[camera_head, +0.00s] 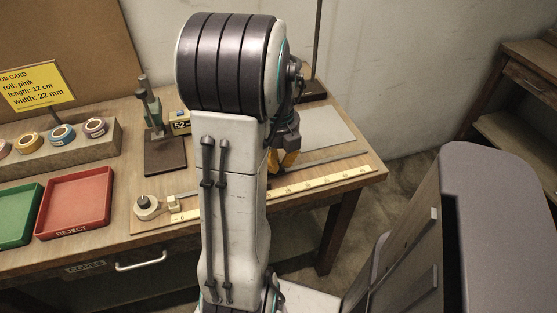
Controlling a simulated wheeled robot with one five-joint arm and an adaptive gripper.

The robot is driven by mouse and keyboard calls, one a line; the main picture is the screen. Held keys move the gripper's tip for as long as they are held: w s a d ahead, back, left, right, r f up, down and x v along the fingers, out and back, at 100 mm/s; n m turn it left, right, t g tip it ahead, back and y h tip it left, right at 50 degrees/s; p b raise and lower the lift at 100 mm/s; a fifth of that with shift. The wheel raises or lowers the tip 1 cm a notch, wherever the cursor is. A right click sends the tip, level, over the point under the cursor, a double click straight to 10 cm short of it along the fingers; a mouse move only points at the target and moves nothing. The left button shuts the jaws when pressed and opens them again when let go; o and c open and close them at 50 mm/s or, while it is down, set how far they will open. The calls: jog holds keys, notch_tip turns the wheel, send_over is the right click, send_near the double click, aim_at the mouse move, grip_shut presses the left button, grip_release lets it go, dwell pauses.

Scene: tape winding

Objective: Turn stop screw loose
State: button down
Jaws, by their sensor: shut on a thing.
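My gripper (283,160), with yellow-orange fingertips, is at the back edge of the long ruled rail (318,180) on the workbench, partly hidden behind my own arm. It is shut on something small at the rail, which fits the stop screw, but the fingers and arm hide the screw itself. I cannot see how far it is turned. A roll of white tape (147,207) sits at the rail's left end. The middle of the rail is hidden by my arm.
A job card (38,88) and a block with several tape rolls (66,152) are at the left. Green (17,217) and red (75,203) trays stand in front. A grey plate (322,128) lies behind the rail.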

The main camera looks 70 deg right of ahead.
aim_at(279, 164)
jog(key=shift+a+m, duration=0.1)
jog(key=shift+m, duration=0.2)
jog(key=c, duration=1.2)
grip_release()
notch_tip(279, 164, up, 12)
jog(key=shift+o, duration=0.3)
